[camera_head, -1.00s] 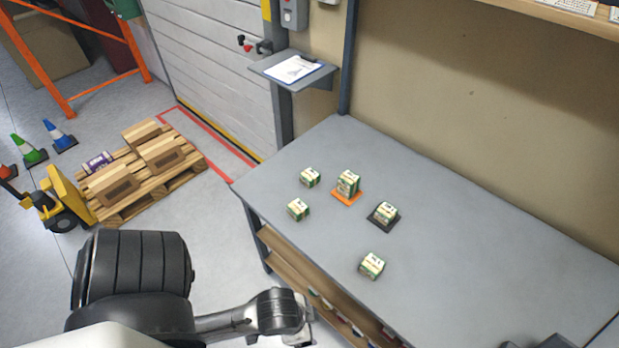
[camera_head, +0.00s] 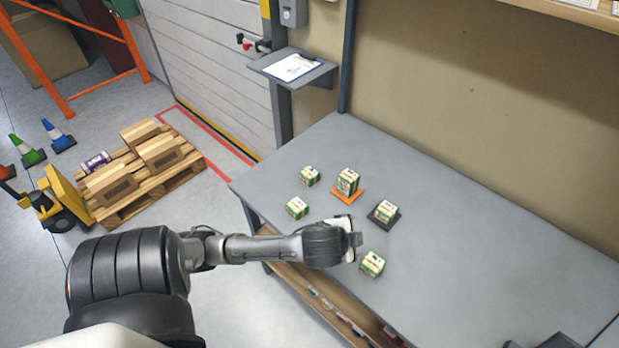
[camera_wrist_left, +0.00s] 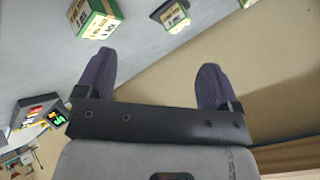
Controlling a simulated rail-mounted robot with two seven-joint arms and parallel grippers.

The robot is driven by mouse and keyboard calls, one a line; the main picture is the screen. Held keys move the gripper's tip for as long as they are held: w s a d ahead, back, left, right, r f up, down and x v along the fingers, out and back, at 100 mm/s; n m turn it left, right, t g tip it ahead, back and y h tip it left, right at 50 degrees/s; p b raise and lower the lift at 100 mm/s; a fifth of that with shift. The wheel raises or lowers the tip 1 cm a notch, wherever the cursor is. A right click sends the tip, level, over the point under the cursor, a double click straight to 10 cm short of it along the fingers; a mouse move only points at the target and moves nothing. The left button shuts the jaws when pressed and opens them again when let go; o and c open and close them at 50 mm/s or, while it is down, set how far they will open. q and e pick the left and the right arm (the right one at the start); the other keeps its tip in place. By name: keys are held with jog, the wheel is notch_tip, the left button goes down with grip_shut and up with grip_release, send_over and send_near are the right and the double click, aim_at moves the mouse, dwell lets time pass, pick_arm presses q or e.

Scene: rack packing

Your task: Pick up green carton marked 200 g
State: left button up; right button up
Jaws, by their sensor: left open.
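Several small green-and-white cartons stand on the grey table; their weight marks are too small to read in the head view. One carton (camera_head: 372,264) is nearest the front edge, and others stand farther left (camera_head: 297,208) and back (camera_head: 309,176). A taller carton or stack (camera_head: 347,180) is on an orange mat, and one carton (camera_head: 386,209) is on a dark mat. My left gripper (camera_head: 355,240) is above the table near the front carton, open and empty. In the left wrist view its fingers (camera_wrist_left: 153,80) are apart, with a carton (camera_wrist_left: 99,18) beyond them, apart from both.
A small ledge with a clipboard (camera_head: 293,67) is at the back left. A pallet with boxes (camera_head: 140,205) stands on the floor.

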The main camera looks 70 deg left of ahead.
pick_arm(q)
jog(key=w+a+r+m+t+y, duration=0.1)
jog(key=w+a+r+m+t, duration=0.7)
jog(key=a+r, duration=0.45)
jog(key=w+a+r+m+t+y, duration=0.1)
jog(key=w+a+r+m+t, duration=0.4)
jog(key=w+a+r+m, duration=0.55)
jog(key=m+g+h, duration=0.6)
jog(key=m+g, duration=0.2)
jog(key=g, duration=1.3)
send_near(310, 172)
notch_tip(310, 172, down, 5)
jog(key=shift+s+f+b, duration=0.1)
jog(key=shift+b, duration=0.75)
notch_tip(310, 172, down, 5)
jog(key=shift+s+r+b, duration=0.1)
jog(key=shift+s+b, duration=0.05)
jog(key=shift+b, duration=0.25)
jog(key=shift+f, duration=0.25)
